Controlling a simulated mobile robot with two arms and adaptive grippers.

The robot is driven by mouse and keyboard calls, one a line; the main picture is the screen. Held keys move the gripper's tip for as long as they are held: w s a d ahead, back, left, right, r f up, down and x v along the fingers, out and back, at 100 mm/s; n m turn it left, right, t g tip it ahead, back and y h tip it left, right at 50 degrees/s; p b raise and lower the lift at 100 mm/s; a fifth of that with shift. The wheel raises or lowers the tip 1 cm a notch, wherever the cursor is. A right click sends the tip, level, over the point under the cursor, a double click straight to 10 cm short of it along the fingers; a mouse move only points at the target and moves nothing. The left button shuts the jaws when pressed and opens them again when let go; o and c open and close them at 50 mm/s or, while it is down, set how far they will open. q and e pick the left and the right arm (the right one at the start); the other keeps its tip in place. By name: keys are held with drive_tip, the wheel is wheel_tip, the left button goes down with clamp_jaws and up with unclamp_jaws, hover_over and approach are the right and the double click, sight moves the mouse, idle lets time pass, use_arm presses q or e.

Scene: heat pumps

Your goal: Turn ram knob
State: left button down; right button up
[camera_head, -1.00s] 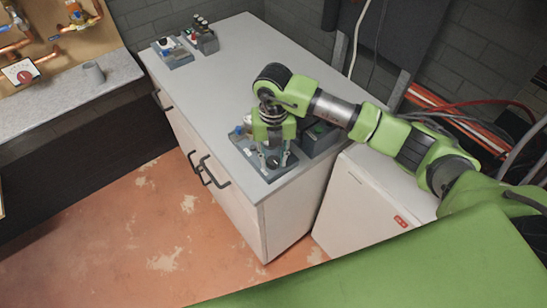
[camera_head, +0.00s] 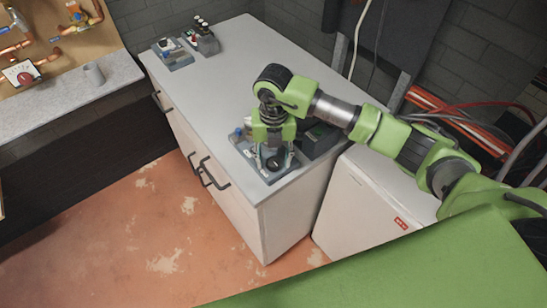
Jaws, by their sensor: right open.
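A grey control panel (camera_head: 262,171) lies near the front corner of the white cabinet top. A dark round knob (camera_head: 274,163) shows on the panel, between or just behind the fingertips; I cannot tell whether they touch it. Another blue knob (camera_head: 239,131) shows at the panel's far left end. My right gripper (camera_head: 272,162) points down over the panel, its fingers apart, and hides part of it. My left gripper is not in view.
The panel sits on a white cabinet (camera_head: 215,105) with dark handles. A dark box (camera_head: 318,140) stands close to the gripper's right. A second control unit (camera_head: 172,53) stands at the far end. The middle of the cabinet top is clear.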

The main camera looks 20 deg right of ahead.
sight(273, 162)
wheel_tip(273, 162, up, 12)
idle(0.4)
idle(0.4)
